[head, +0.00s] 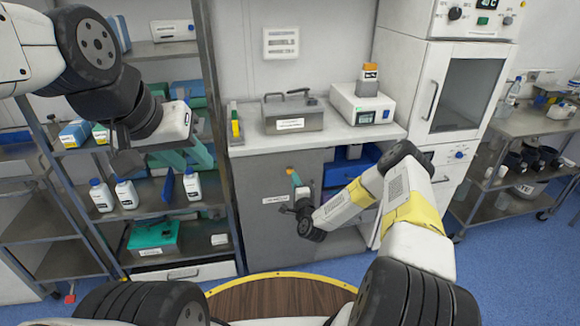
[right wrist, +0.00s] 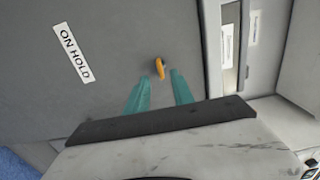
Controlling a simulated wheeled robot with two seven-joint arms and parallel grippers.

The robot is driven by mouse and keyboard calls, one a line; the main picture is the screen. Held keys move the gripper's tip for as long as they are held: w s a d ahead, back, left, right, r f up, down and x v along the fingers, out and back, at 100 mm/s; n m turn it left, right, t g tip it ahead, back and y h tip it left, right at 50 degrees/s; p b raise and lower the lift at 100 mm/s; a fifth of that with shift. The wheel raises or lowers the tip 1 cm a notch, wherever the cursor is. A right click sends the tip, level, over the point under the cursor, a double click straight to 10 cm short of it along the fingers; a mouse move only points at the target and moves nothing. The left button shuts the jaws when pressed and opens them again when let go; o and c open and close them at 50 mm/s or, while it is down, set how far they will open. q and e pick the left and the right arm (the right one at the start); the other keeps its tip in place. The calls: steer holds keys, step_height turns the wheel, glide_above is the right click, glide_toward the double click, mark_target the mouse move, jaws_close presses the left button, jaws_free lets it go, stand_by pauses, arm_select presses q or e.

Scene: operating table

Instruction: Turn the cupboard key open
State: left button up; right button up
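The grey cupboard door (head: 262,222) is closed under the counter and bears a white label, which reads ON HOLD in the right wrist view (right wrist: 73,52). An orange key (right wrist: 159,68) sits in the door, and it also shows in the head view (head: 290,171). My right gripper (right wrist: 161,77) has its two teal fingers apart, with the key just ahead of the fingertips and roughly between them. Contact with the key does not show.
The counter (head: 340,135) above the door carries a metal box (head: 292,116) and a white device (head: 361,106). The rack with white bottles (head: 126,193) stands behind my left gripper. Blue bins (head: 348,167) sit in the open bay right of the door.

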steer(key=shift+s+d, duration=0.15)
steer(key=shift+s, duration=0.65)
steer(key=shift+s+d, duration=0.1)
steer(key=shift+s, duration=0.65)
step_height(320, 180, up, 14)
steer(key=w+r+n+g+y, duration=0.1)
steer(key=w+n+g+y, duration=0.3)
steer(key=n, duration=0.6)
steer(key=s+d+r+n+g+h, duration=0.3)
steer(key=s+r+n+g+h, duration=0.1)
steer(key=s+r, duration=0.85)
steer(key=s+d+r+n+g, duration=0.1)
steer(key=s+r, duration=0.3)
steer(key=s, duration=0.6)
steer(key=s+d+r+n+g, duration=0.1)
steer(key=s+r, duration=0.3)
steer(key=s, duration=0.6)
steer(key=s+d+r+n+g, duration=0.1)
steer(key=s+r, duration=0.3)
steer(key=s, duration=0.6)
steer(key=shift+s+g, duration=0.2)
steer(key=shift+g, duration=0.1)
steer(key=shift+o, duration=0.3)
steer(key=shift+d, duration=0.1)
